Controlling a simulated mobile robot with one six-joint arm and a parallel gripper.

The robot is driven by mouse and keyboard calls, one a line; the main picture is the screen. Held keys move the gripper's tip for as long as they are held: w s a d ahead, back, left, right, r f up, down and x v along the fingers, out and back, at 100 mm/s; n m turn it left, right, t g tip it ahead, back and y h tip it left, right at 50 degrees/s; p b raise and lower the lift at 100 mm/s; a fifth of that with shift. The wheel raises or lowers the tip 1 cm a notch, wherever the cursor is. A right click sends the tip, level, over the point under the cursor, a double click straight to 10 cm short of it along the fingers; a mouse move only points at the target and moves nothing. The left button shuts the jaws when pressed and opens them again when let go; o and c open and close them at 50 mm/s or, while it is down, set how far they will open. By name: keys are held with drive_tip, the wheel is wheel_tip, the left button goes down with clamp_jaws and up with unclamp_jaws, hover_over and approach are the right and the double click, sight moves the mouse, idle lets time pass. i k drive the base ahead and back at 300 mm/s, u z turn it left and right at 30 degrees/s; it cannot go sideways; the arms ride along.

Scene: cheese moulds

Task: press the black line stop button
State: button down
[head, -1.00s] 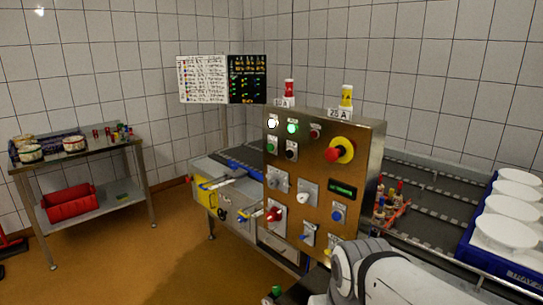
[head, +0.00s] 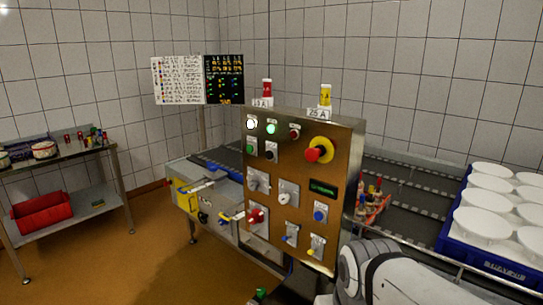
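The metal control panel (head: 284,165) stands upright in the middle of the head view. A small black button (head: 271,150) on a square plate sits near its upper left, just right of a green button (head: 251,146). I take this black one as the line stop button; its label is too small to read. It looks unobstructed. My white arm shows at the bottom right, in front of the panel's lower right corner. My gripper is not in view.
The panel also carries lit lamps, a red-on-yellow mushroom button (head: 317,150), a blue button (head: 320,212) and several switches. A conveyor (head: 408,195) runs behind it. A blue crate (head: 480,255) of white moulds stands at right, a side table (head: 75,157) at left.

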sight(269, 155)
drive_tip(key=z, duration=3.15)
drive_tip(key=k, duration=2.1)
drive_tip(key=u, duration=1.65)
drive_tip(key=i, duration=1)
